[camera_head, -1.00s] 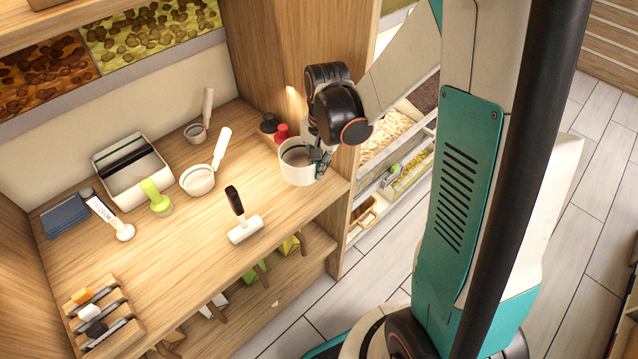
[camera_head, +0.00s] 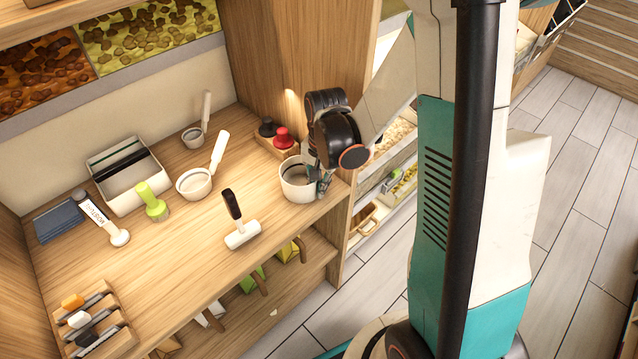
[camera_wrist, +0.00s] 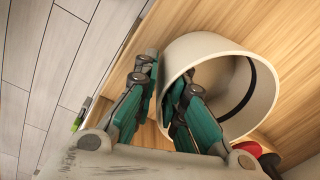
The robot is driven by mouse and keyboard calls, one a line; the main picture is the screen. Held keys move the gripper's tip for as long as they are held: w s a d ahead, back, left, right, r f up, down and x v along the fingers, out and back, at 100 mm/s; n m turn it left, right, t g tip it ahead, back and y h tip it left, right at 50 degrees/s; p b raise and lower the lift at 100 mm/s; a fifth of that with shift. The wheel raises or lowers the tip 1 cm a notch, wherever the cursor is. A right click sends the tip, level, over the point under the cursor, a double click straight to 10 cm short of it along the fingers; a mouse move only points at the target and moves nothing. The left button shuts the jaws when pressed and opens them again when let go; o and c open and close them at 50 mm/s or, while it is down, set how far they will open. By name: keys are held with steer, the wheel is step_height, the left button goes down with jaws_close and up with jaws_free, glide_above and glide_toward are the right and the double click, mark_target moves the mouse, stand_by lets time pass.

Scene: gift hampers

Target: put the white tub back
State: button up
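The white tub (camera_head: 297,190) is a round, open pot near the front right corner of the wooden counter, below the wall panel. It looks upright. I cannot tell for certain whether its base touches the counter. My gripper (camera_head: 323,184) is at the tub's right rim and is shut on its wall. In the wrist view my gripper (camera_wrist: 168,85) has one teal finger inside the tub (camera_wrist: 212,45) and the other outside it, astride the wall. The exact finger contact is hard to make out.
A wooden holder with a red stamp (camera_head: 283,138) and a black stamp (camera_head: 267,127) stands behind the tub. The counter's front edge is close to the tub.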

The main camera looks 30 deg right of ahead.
steer(key=shift+o, duration=0.4)
steer(key=shift+r, duration=0.15)
step_height(320, 180, up, 12)
steer(key=p, duration=0.5)
steer(key=s+a+r+n+t, duration=0.2)
steer(key=s+r+n+t, duration=0.1)
steer(key=s+r+n, duration=0.2)
steer(key=s+a+r+n+t, duration=0.2)
steer(key=s+r+n, duration=0.3)
steer(key=s+r, duration=0.3)
steer(key=shift+a+r+t, duration=0.4)
steer(key=shift+r+t, duration=0.15)
steer(key=shift+t, duration=0.35)
